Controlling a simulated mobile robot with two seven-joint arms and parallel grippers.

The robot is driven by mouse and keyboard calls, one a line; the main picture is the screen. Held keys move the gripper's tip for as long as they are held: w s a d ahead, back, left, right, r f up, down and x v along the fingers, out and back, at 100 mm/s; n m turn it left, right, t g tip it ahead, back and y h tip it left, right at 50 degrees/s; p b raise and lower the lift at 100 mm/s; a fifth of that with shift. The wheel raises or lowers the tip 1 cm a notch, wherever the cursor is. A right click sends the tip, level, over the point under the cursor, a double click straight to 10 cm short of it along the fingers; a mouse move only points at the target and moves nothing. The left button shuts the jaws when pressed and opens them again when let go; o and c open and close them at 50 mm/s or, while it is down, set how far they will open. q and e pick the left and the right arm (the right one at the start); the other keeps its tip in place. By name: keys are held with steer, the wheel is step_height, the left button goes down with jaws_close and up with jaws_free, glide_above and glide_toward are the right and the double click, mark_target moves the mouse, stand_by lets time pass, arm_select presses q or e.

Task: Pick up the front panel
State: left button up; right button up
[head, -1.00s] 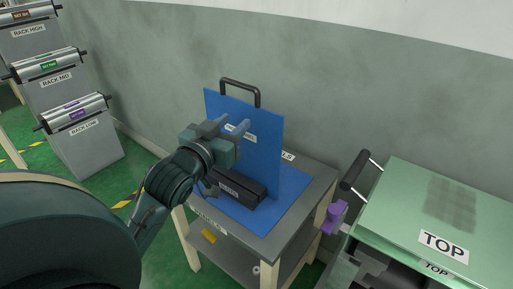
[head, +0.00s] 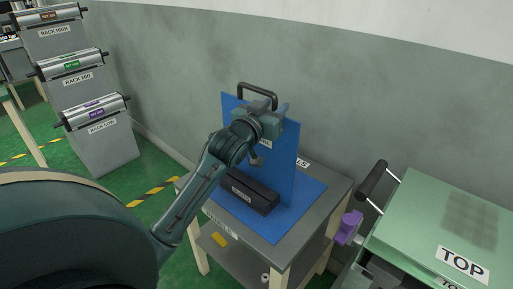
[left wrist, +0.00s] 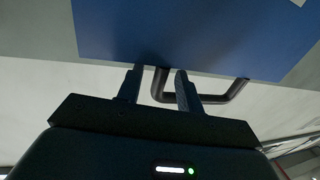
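The front panel (head: 286,150) is an upright blue sheet with a black bar handle (head: 258,87) on its top edge. Its label is mostly hidden by my left gripper. The panel stands at a black block (head: 248,190) on a blue mat on the cart. My left gripper (head: 275,104) is at the panel's upper part, just below the handle. In the left wrist view the two fingers of my left gripper (left wrist: 160,88) are apart, with one end of the handle (left wrist: 158,84) showing between them. I cannot tell whether they touch it. My right gripper is out of view.
The grey cart (head: 285,250) stands against the wall, with a purple part (head: 348,228) at its right side. A green machine marked TOP (head: 440,220) is at the right. A rack of rollers (head: 92,110) stands at the left. Yellow-black tape marks the floor.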

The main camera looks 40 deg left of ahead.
arm_select(q)
steer(key=shift+w, duration=0.5)
jaws_close()
stand_by(1.0)
steer(key=shift+r, duration=0.2)
